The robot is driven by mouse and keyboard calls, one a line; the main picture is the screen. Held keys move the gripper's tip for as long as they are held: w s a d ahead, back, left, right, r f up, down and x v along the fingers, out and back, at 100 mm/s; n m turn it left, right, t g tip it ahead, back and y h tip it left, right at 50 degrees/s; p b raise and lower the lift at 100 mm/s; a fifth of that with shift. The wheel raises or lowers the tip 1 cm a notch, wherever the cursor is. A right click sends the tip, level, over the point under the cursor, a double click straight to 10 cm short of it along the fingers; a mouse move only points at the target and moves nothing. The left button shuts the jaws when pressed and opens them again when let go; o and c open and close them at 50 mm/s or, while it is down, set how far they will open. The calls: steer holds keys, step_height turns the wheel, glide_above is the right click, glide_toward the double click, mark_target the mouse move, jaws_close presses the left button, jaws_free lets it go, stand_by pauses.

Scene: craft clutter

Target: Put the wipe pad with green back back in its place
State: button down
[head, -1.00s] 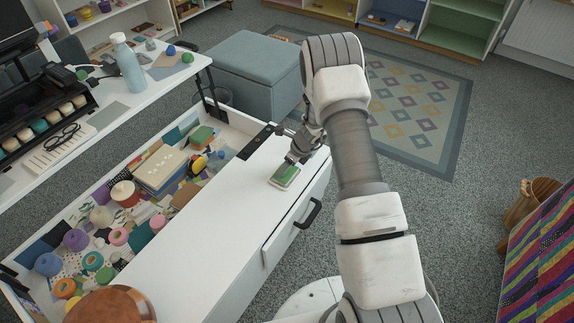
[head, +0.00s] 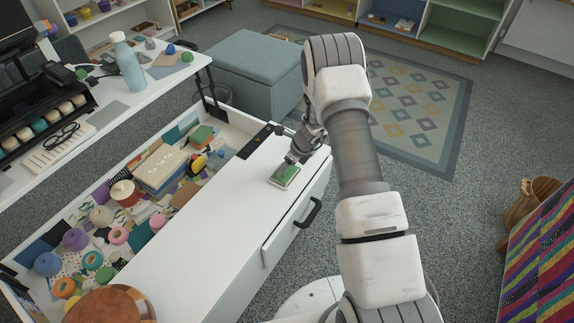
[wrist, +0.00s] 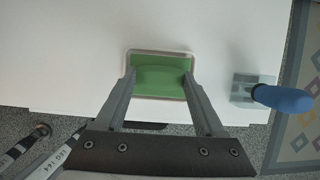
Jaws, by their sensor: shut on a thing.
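The wipe pad with green back (head: 285,174) lies flat at the far end of the white cabinet top (head: 205,230), green side up with a pale rim. In the wrist view the pad (wrist: 160,75) is between the two fingers of my gripper (wrist: 160,92), near the edge of the white top. My gripper (head: 294,160) is shut on the pad from above. The fingers cover parts of its sides. I cannot tell whether the pad touches the surface or is just above it.
A blue-handled thing with a grey block base (wrist: 278,97) stands right of the pad in the wrist view. An open drawer (head: 112,215) full of yarn and craft items lies left of the white top. A brown round thing (head: 110,305) is at its near end. The middle is clear.

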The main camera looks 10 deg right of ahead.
steer(key=shift+f, duration=0.3)
jaws_free()
steer(key=p+v, duration=0.5)
steer(key=v, duration=1.2)
steer(key=shift+r, duration=0.2)
